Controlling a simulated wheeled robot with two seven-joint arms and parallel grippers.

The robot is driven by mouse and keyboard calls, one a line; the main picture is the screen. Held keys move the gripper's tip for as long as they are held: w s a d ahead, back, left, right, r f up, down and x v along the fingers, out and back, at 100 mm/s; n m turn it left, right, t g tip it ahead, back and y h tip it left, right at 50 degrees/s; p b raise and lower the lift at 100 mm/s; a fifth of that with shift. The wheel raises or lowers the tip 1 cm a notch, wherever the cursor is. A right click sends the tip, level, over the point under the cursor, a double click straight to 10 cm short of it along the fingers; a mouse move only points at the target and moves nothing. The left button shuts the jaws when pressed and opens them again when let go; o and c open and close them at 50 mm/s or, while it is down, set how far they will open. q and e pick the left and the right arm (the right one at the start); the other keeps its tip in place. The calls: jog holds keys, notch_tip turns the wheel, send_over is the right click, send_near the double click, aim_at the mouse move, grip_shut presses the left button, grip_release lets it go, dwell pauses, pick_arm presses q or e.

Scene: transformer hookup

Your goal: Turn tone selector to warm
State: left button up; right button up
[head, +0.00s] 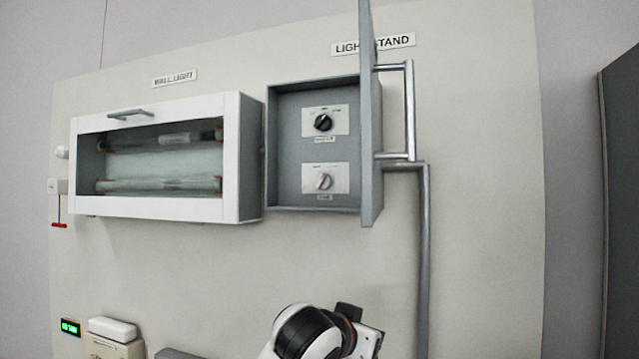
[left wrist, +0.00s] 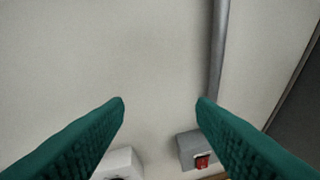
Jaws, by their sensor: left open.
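A grey control box (head: 283,146) under the "LIGHT STAND" sign stands with its door (head: 368,130) swung open. Inside are two rotary knobs on pale plates. The upper knob (head: 323,122) is black; the lower knob (head: 324,181) is light grey and looks slightly tilted. Their small labels are too blurred to read, so I cannot tell which is the tone selector. My left gripper (left wrist: 160,103) is open and empty in the left wrist view, its green fingers apart in front of bare wall. No knob shows there. My right gripper is not in view.
The open door's bar handle (head: 410,110) juts out on the right. A grey pipe (head: 424,260) runs down the board; it also shows in the left wrist view (left wrist: 218,50). A white glass-fronted cabinet (head: 240,160) adjoins left. A grey box with a red switch (left wrist: 202,160) sits low.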

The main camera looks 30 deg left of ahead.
pick_arm(q)
jog(key=s+a+r+n+t+y, duration=0.1)
jog(key=s+a+r+t, duration=0.15)
jog(key=r, duration=1.05)
jog(key=n+t+y, duration=0.1)
jog(key=n+y, duration=0.1)
send_near(320, 182)
jog(key=p+x, duration=0.5)
jog(key=x, duration=0.2)
jog(key=shift+w+a, duration=0.2)
jog(key=shift+w, duration=0.15)
jog(key=shift+w+a+f, duration=0.1)
jog(key=shift+w, duration=0.55)
jog(key=c, duration=1)
jog(key=shift+o, duration=0.2)
